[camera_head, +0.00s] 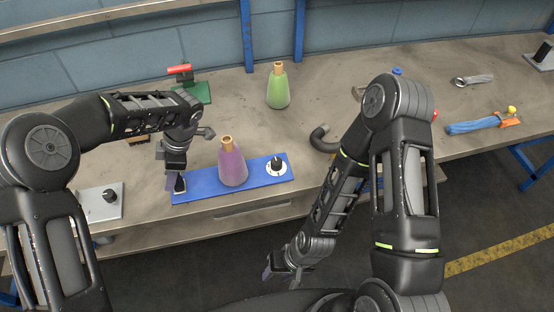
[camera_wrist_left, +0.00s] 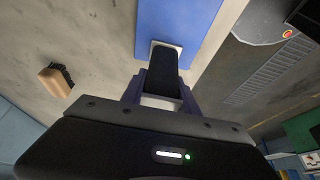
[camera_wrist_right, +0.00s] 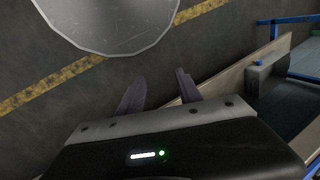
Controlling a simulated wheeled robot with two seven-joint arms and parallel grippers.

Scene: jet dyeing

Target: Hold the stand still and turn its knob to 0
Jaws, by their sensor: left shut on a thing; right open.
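The stand is a blue board (camera_head: 205,191) flat on the bench near its front edge. A purple flask (camera_head: 232,165) stands upright on its middle. A black knob (camera_head: 277,162) sits on a round white dial (camera_head: 281,172) at the board's right end; the dial's marks are too small to read. My left gripper (camera_head: 178,186) is shut on a black upright grip (camera_wrist_left: 162,72) at the left end of the board (camera_wrist_left: 176,20). My right gripper (camera_head: 281,274) is open and empty, low in front of the bench; its fingers also show in the right wrist view (camera_wrist_right: 158,88).
A green flask (camera_head: 278,88) stands at the back. A grey plate with a black knob (camera_head: 110,194) lies left of the board. A dark hooked pipe (camera_head: 321,137) lies to the right. Farther right are a blue-handled tool (camera_head: 472,126) and a metal piece (camera_head: 474,80).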

